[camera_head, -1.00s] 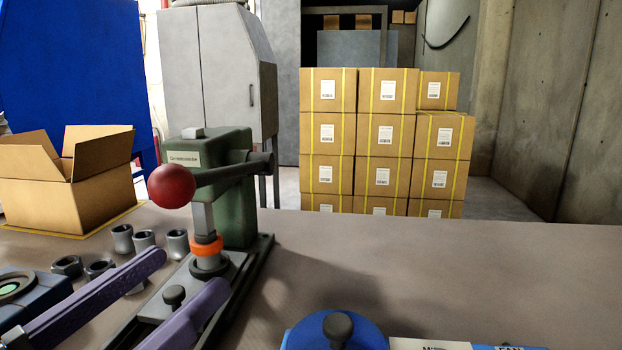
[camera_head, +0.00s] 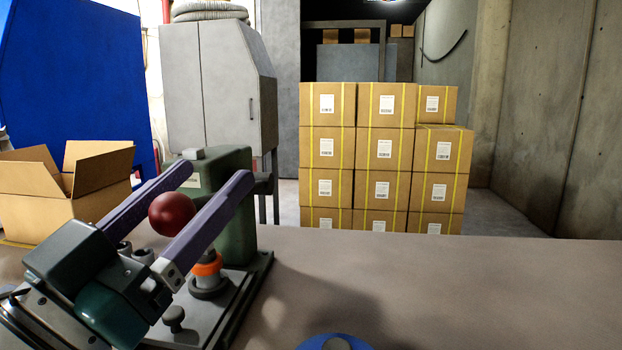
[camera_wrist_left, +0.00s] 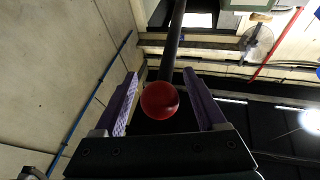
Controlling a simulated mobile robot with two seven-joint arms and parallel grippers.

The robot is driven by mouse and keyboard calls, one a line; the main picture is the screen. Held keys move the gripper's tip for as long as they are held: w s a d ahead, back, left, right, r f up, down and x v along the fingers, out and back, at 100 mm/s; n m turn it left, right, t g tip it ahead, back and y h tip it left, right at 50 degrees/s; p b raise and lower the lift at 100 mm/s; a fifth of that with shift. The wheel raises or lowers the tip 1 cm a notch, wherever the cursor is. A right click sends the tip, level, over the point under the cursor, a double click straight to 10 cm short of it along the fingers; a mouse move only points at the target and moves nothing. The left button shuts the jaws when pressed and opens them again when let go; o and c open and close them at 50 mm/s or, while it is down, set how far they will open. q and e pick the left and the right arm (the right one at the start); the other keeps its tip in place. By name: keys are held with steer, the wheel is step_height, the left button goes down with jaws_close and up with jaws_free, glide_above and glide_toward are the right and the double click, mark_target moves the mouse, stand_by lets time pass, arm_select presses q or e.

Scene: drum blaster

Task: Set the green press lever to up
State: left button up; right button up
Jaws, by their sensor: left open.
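The green press (camera_head: 236,225) stands on the workbench, left of the middle in the head view. Its lever ends in a red ball knob (camera_head: 172,214); most of the lever is hidden behind my finger in the head view. My left gripper (camera_head: 208,188) is open, with its two purple fingers on either side of the red knob. In the left wrist view the red knob (camera_wrist_left: 159,100) sits between the open fingers (camera_wrist_left: 164,90), and the dark lever (camera_wrist_left: 172,45) runs away behind it. Contact is not visible. My right gripper is not in view.
An open cardboard box (camera_head: 62,195) stands at the left of the bench. Metal cups (camera_head: 143,256) sit partly hidden behind my gripper. An orange ring (camera_head: 206,268) is on the press under its ram. A blue round object (camera_head: 335,342) is at the front edge. The bench's right side is clear.

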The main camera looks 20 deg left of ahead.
arm_select(q)
jaws_close()
stand_by(0.7)
stand_by(0.8)
